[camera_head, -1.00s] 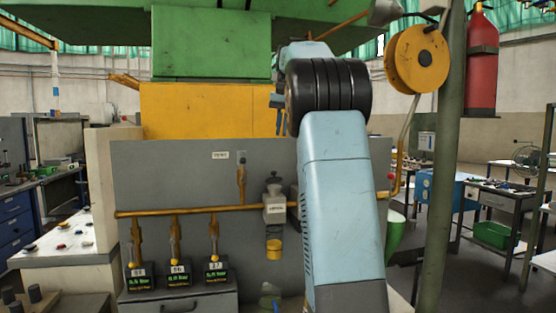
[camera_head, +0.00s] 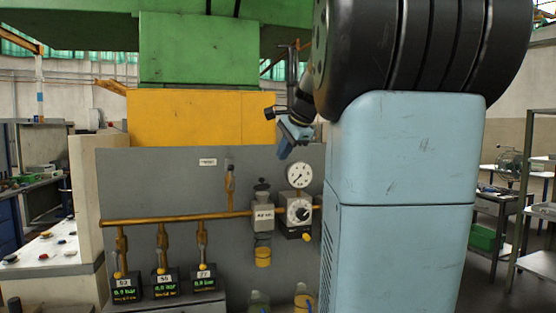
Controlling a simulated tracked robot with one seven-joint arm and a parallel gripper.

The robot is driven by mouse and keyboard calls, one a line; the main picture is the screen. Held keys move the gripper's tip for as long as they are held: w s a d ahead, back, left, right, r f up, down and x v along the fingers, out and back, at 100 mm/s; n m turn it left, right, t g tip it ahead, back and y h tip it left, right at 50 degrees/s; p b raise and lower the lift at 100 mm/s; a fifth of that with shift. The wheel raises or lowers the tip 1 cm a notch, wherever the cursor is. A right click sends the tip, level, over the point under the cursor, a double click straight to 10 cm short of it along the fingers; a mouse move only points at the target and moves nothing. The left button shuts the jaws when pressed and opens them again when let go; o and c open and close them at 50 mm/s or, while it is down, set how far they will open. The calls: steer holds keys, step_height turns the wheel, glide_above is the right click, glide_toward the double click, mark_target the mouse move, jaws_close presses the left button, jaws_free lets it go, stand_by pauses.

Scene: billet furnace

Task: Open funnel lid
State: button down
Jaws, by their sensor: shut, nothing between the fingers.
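A grey fitting (camera_head: 263,217) sits on the horizontal yellow pipe in the camera_head view. A small dark flared cap (camera_head: 262,186) stands on top of it, and a yellow-bottomed bowl hangs below. The cap may be the funnel lid, but the picture is too small to be sure. My gripper (camera_head: 284,152) is small and partly seen, pointing down in front of the grey panel's top edge. It is shut and empty, above and a little right of the cap, apart from it in the picture. My large arm link hides the right part of the panel.
A round gauge (camera_head: 299,175) and a grey regulator (camera_head: 298,210) stand just right of the fitting. The yellow pipe (camera_head: 170,217) runs across the grey panel (camera_head: 150,180). Several small digital displays (camera_head: 165,281) sit at lower left. A yellow block (camera_head: 180,118) rises behind the panel.

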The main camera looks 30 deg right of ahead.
glide_toward(262, 183)
step_height(262, 183, down, 3)
steer(key=w, duration=0.1)
steer(key=w+f, duration=0.1)
steer(key=w, duration=0.2)
steer(key=shift+d+f, duration=0.25)
